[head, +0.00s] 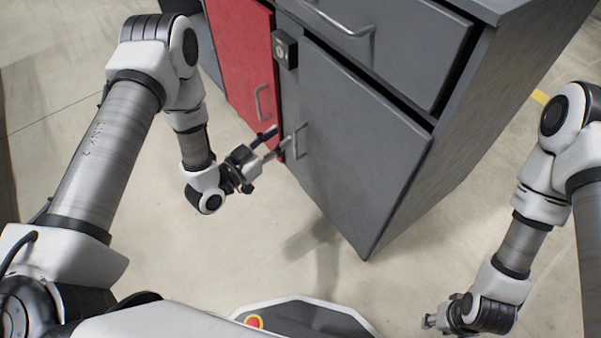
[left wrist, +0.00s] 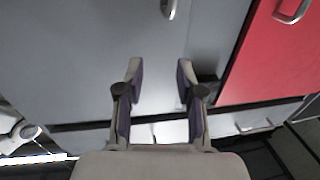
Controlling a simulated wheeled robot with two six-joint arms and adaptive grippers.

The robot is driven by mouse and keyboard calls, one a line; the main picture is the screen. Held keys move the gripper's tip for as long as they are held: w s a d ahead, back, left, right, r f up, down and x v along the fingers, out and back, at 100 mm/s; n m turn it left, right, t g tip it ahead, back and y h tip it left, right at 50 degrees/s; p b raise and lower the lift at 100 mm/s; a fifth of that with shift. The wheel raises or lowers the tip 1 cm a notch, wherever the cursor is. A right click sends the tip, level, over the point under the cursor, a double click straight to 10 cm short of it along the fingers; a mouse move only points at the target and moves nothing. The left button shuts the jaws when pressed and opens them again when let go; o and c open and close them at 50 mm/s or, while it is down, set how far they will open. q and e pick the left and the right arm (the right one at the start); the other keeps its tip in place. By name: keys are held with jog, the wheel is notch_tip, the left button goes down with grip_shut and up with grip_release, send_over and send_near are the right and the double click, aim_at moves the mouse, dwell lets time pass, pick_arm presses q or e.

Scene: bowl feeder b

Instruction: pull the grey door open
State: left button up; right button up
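The grey door (head: 360,150) is on the front of a grey cabinet, below a drawer, and looks shut. Its metal bar handle (head: 301,140) is near the door's left edge. In the left wrist view the grey door (left wrist: 80,60) fills the upper left, and part of its handle (left wrist: 169,8) shows at the top edge. My left gripper (head: 275,140) is open in front of the cabinet, just left of the handle. In the left wrist view the space between its fingertips (left wrist: 159,70) is empty, with the handle beyond them. My right gripper (head: 430,321) is low at the right, too small to read.
A red door (head: 240,60) with its own handle (head: 262,102) adjoins on the left. A small dark box (head: 285,49) sits between the doors near the top. A grey drawer (head: 390,45) is above the grey door. The floor (head: 440,230) in front is clear.

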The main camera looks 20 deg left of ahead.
pick_arm(q)
jog(key=b, duration=0.6)
send_near(295, 157)
notch_tip(295, 157, up, 4)
jog(key=w+d, duration=0.1)
jog(key=w, duration=0.2)
jog(key=b+x, duration=0.1)
jog(key=x, duration=0.1)
jog(key=b+x, duration=0.1)
jog(key=x, duration=0.2)
jog(key=b+x, duration=0.1)
jog(key=x, duration=0.1)
jog(key=shift+w+d+r, duration=0.15)
jog(key=shift+d+r, duration=0.1)
jog(key=shift+r, duration=0.1)
jog(key=shift+y, duration=0.3)
grip_shut()
pick_arm(e)
notch_tip(295, 157, down, 13)
jog(key=shift+w+d+f, duration=0.15)
